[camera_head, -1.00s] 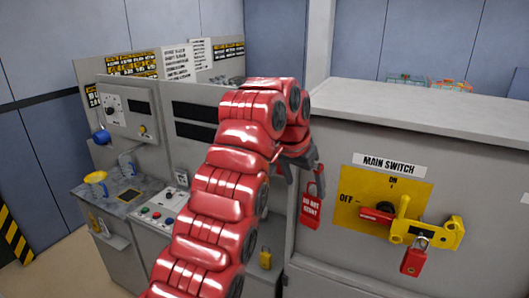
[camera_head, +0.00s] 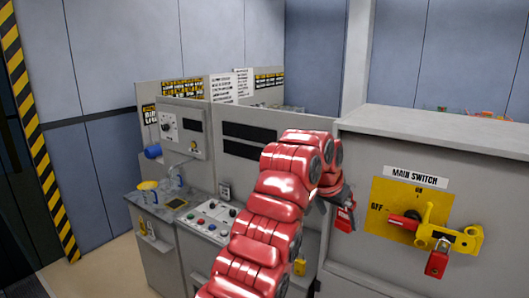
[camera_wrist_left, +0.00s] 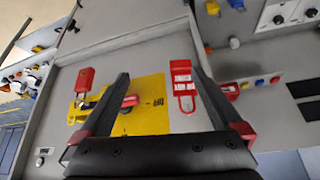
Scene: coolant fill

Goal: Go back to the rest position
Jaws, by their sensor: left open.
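My left gripper (camera_head: 337,197) is at the end of my red arm, beside the side edge of the grey switch cabinet. In the left wrist view its two dark fingers (camera_wrist_left: 160,74) are apart, with nothing clamped between them. A red padlock tag (camera_head: 345,217) hangs near the fingers in the head view; a red tag (camera_wrist_left: 183,85) also shows between them in the left wrist view. I cannot tell whether the fingers touch it. My right gripper is not in view.
The main switch (camera_head: 408,215) has a yellow plate, red handle and hanging red padlock (camera_head: 437,262). At left stands a control console (camera_head: 207,222) with buttons, a blue-and-yellow jug (camera_head: 148,192) and a clear jug (camera_head: 177,180). Floor shows at far left.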

